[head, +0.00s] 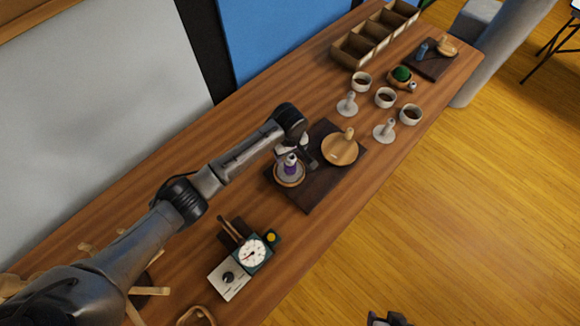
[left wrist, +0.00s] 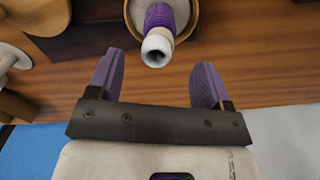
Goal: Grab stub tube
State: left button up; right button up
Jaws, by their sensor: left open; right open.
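A short purple tube with a white open end (left wrist: 160,32), which looks like the stub tube, stands on a round dish (head: 289,178) on a dark board. In the head view the tube (head: 291,161) is partly hidden by my left gripper (head: 297,152), which is right at it. In the left wrist view my left gripper (left wrist: 157,82) is open and empty. The tube's white end lies just beyond the gap between its fingertips, apart from both fingers. My right gripper (head: 388,319) shows only as a dark bit at the bottom edge, away from the table.
A wooden plate with an upright peg (head: 340,150) shares the dark board (head: 318,187). Cups (head: 385,97) and white pegs (head: 384,131) stand to the right. A dial device (head: 252,252) sits nearer. A divided wooden box (head: 365,41) stands at the back.

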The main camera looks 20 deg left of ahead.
aim_at(290, 157)
pick_arm(q)
jog(key=shift+f+b, duration=0.6)
jog(key=shift+f, duration=2.2)
jog(key=shift+c, duration=0.3)
jog(key=c, duration=0.9)
jog(key=shift+r, duration=0.15)
jog(key=shift+c, duration=0.2)
